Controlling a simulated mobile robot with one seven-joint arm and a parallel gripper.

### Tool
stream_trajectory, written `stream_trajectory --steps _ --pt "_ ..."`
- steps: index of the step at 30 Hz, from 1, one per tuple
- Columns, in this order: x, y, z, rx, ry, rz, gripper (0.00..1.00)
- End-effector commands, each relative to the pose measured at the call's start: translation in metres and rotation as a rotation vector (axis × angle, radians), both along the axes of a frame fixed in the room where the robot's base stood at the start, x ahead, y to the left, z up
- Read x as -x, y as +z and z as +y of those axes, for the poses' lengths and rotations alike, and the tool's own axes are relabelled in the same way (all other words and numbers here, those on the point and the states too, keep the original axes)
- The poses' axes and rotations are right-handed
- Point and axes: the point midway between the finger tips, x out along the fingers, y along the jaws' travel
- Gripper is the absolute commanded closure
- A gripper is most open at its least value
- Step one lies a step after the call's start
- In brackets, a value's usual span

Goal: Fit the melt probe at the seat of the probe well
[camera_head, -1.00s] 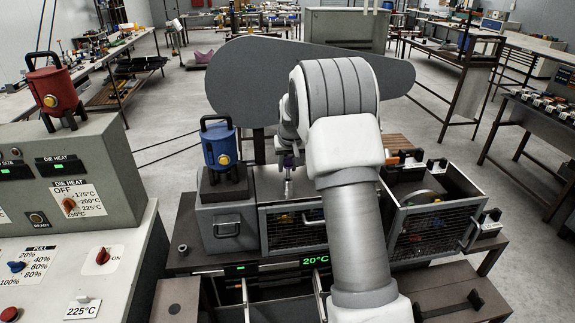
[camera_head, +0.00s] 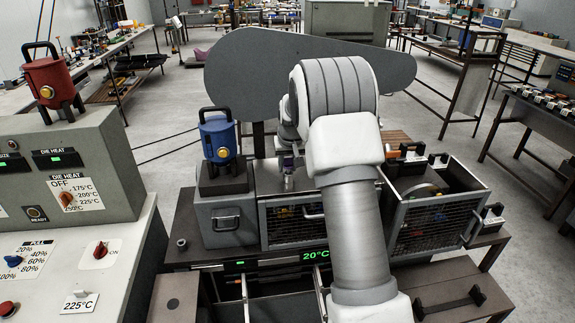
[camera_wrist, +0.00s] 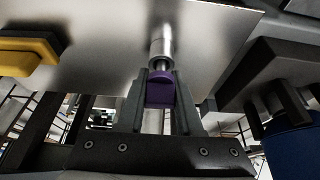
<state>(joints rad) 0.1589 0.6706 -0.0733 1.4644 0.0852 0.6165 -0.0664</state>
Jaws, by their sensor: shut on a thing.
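My gripper (camera_wrist: 158,100) is shut on the purple grip (camera_wrist: 160,90) of the melt probe. In the wrist view, a bright metal cylinder (camera_wrist: 161,42) stands in line with the grip at a flat metal plate (camera_wrist: 90,70). A narrower shank shows between them. I cannot tell whether the tip is inside the cylinder or how deep. In the head view, the purple grip (camera_head: 288,161) is small, above a short metal post (camera_head: 289,182) on top of the machine. My arm hides much of the area to the right. The seat itself is hidden.
A blue pot (camera_head: 218,138) stands on the machine, left of the gripper. A wire-mesh bin (camera_head: 425,225) is at the right. A red pot (camera_head: 52,82) stands on the control console (camera_head: 80,185) at the left. A yellow part (camera_wrist: 28,52) shows in the wrist view.

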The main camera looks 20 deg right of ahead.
Motion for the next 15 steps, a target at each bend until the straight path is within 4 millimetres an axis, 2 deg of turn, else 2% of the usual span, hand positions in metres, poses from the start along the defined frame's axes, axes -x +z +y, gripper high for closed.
stream_trajectory --steps 5,6,11,15 --pt "-0.0001 -0.0054 0.0 0.0 0.0 0.0 1.0" --pt "-0.0001 -0.004 0.0 0.0 0.0 0.0 0.59" --pt "-0.0001 -0.0039 0.0 0.0 0.0 0.0 0.31" --pt "-0.0001 -0.0039 0.0 0.0 0.0 0.0 0.31"
